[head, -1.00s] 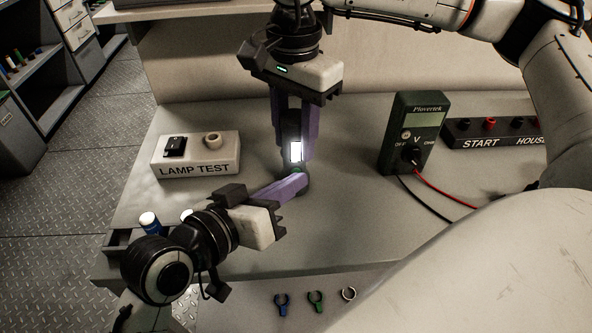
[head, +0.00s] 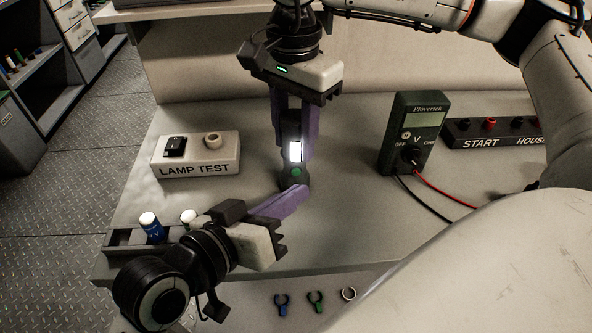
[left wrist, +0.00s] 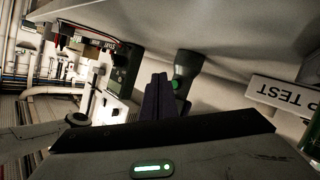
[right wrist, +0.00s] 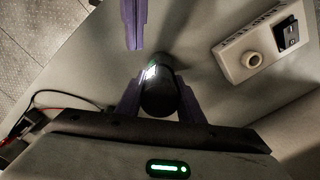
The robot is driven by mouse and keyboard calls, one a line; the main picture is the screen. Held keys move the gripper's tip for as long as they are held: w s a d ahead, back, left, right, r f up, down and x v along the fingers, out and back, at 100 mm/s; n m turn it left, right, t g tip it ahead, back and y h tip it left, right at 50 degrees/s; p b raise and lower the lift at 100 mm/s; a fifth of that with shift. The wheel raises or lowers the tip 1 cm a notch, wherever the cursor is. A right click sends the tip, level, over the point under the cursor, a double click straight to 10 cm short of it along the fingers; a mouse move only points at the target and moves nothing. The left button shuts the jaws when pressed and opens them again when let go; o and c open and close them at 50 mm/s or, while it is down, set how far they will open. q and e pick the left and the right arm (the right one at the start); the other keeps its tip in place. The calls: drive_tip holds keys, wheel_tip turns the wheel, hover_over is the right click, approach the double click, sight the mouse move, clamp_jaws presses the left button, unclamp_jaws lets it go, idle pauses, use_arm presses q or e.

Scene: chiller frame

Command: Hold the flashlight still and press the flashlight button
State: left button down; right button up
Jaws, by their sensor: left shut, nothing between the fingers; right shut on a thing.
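The dark flashlight (head: 291,130) stands between the purple fingers of my right gripper (head: 296,128), which is shut on it from above. A bright white patch shows on its side, with the green button (head: 296,171) just below. My left gripper (head: 303,193) is shut and empty, its purple fingertips a little below and in front of the button, apart from it. In the left wrist view the flashlight (left wrist: 187,68) and its green button lie just beyond the left fingers (left wrist: 158,80). In the right wrist view the flashlight (right wrist: 159,95) sits between the right fingers.
A lamp test box (head: 196,158) stands to the left on the bench. A multimeter (head: 412,135) with red and black leads stands to the right, before a start panel (head: 490,133). Several clips hang on the bench front.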

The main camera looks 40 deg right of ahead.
use_arm(q)
drive_tip(key=shift+s+a, duration=0.55)
drive_tip(key=shift+s, duration=0.3)
drive_tip(key=shift+s+a, duration=0.5)
drive_tip(key=shift+s, duration=0.35)
use_arm(e)
drive_tip(key=o, duration=1.4)
wheel_tip(320, 180, up, 12)
